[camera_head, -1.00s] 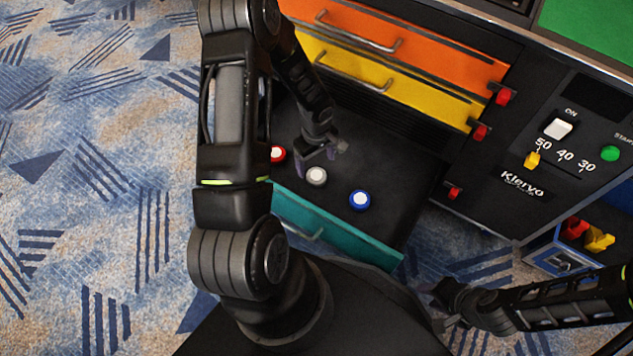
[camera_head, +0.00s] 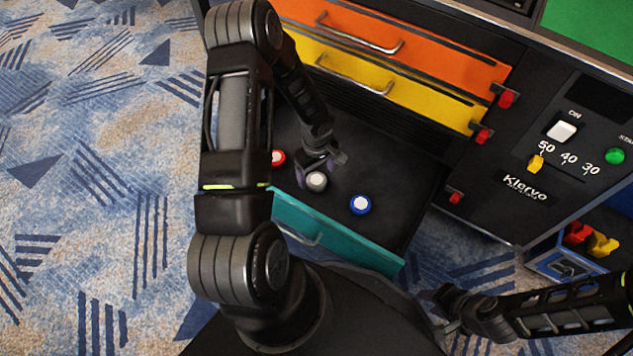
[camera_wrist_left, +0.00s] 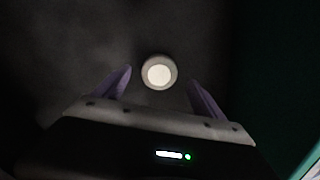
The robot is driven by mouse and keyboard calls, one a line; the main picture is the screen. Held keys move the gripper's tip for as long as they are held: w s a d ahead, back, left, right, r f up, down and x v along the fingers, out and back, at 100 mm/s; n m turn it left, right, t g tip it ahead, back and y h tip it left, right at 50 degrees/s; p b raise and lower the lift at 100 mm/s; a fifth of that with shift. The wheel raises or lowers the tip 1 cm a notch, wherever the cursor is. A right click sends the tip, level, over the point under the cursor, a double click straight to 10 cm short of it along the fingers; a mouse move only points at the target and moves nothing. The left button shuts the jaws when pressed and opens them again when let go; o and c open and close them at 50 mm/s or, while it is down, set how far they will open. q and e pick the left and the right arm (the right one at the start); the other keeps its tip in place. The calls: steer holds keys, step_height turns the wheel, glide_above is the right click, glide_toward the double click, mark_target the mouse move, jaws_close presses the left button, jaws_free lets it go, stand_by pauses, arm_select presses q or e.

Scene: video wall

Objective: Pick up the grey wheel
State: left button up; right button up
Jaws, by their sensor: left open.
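The grey wheel (camera_head: 316,181), with a white centre, lies in the open teal drawer (camera_head: 345,236), between the red wheel (camera_head: 278,158) and the blue wheel (camera_head: 361,204). My left gripper (camera_head: 318,168) is open just above and beside the grey wheel. In the left wrist view the grey wheel (camera_wrist_left: 159,72) shows just beyond the fingertips, between the two purple fingers (camera_wrist_left: 160,85). Nothing is between the fingers. My right gripper (camera_head: 440,308) is at the lower right, away from the wheels; its jaws are too small and dark to read.
Closed orange (camera_head: 420,45) and yellow (camera_head: 400,80) drawers with metal handles are above the open drawer. Red latches (camera_head: 483,135) line their right side. A control panel (camera_head: 575,150) stands at right. A blue bin (camera_head: 570,262) holds red and yellow pieces. The drawer floor around the wheels is clear.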

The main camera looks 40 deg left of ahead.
mark_target(316, 179)
arm_select(q)
step_height(316, 179, down, 4)
steer(key=shift+w+b, duration=0.1)
steer(key=shift+b, duration=0.55)
steer(key=shift+c, duration=0.2)
steer(key=c, duration=1.5)
